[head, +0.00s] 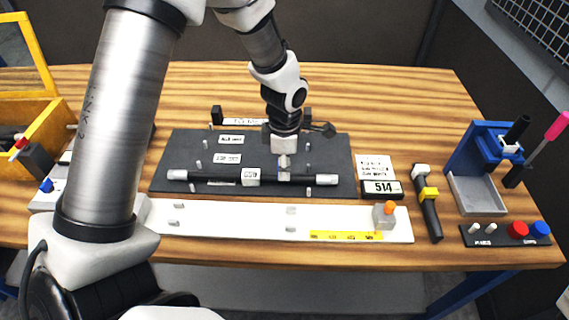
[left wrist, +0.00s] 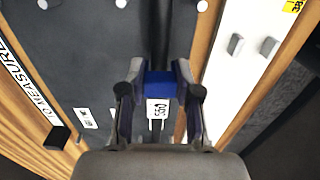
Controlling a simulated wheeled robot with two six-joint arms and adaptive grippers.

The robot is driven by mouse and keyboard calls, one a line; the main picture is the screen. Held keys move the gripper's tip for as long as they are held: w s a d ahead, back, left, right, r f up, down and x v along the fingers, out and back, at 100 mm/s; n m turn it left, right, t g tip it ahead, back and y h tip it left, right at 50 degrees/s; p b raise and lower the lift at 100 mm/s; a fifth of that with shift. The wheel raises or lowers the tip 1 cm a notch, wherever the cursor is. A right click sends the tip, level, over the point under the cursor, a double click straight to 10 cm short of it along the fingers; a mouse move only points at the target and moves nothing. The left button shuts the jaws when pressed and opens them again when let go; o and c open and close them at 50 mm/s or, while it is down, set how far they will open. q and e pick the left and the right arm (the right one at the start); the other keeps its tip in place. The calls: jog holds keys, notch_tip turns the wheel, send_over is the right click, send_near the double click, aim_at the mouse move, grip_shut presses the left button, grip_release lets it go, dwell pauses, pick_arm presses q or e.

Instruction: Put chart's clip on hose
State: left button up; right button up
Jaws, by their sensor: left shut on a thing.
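The hose (head: 215,177) is a black rod with pale ends, lying along the front of the dark board (head: 170,150). A clip with a white number label (head: 250,176) sits on it left of my gripper; its label also shows in the left wrist view (left wrist: 157,108), digits hard to read. My left gripper (head: 284,163) points down over the hose, right of that label. It is shut on a blue clip (left wrist: 160,86), which is at the hose; whether it is seated cannot be told. The white card (head: 375,167), perhaps the chart, has text too small to read.
Pegs stand on the board. A white strip (head: 250,221) in front holds a grey block with an orange knob (head: 385,214). A "514" tag (head: 382,189), a black-yellow tool (head: 429,210), a blue stand (head: 485,150) and a button panel (head: 505,233) are at right.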

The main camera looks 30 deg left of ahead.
pick_arm(q)
jog(key=shift+f+b, duration=0.8)
jog(key=shift+f, duration=0.35)
dwell(0.4)
jog(key=o, duration=0.8)
jog(key=shift+o, duration=0.2)
jog(key=shift+r+p, duration=2.8)
jog(key=shift+r, duration=0.7)
